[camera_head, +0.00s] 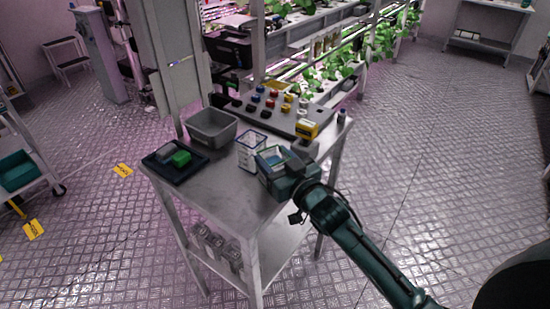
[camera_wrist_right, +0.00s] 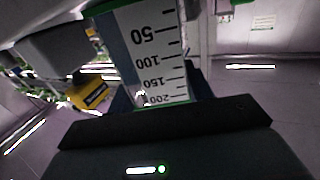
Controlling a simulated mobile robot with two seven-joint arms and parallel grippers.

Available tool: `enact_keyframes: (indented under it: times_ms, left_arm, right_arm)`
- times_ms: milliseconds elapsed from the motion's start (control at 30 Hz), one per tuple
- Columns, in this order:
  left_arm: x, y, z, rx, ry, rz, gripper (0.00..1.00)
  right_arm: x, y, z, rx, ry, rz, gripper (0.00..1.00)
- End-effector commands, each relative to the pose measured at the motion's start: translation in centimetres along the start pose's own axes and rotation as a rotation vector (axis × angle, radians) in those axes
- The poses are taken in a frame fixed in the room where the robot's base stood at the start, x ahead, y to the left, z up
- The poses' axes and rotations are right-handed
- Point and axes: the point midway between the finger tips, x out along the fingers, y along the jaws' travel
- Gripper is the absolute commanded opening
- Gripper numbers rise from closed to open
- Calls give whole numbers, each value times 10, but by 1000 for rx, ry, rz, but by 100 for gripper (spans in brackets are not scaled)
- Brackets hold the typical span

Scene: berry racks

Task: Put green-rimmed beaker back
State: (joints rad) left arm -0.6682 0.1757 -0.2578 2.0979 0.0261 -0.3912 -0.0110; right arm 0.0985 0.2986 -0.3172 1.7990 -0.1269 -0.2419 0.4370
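The green-rimmed beaker (camera_head: 270,156) is at the right front of the steel table, partly hidden by my right gripper (camera_head: 280,168). In the right wrist view the clear beaker (camera_wrist_right: 150,55), with black volume marks, fills the space between the dark fingers. The right gripper looks shut on it. I cannot tell whether its base touches the tabletop. A similar blue-rimmed beaker (camera_head: 250,153) stands just left of it. My left gripper is not in view.
The table (camera_head: 215,185) also holds a grey bin (camera_head: 211,128), a dark tray (camera_head: 160,172) with a green block (camera_head: 181,158), a grey rack (camera_head: 255,118) with several coloured caps, and a yellow box (camera_head: 307,130). Free tabletop lies left of the beakers. Plant racks stand behind.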

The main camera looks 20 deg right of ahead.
Motion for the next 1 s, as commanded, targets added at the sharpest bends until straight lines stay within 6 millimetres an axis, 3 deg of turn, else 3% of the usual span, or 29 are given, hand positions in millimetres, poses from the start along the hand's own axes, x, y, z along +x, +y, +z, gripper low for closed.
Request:
enact_keyframes:
  times_ms: [267, 567, 667, 1000]
  left_arm:
    - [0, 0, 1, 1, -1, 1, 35]
    - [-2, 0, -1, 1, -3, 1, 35]
    - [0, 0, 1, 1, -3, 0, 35]
    - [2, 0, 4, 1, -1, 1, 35]
  right_arm:
    - [0, 0, 0, 0, -1, 0, 72]
    - [-1, 0, -5, 0, 0, 0, 72]
    - [-14, 0, -1, 0, -3, 0, 72]
    - [-84, 0, -1, 2, -4, 0, 72]
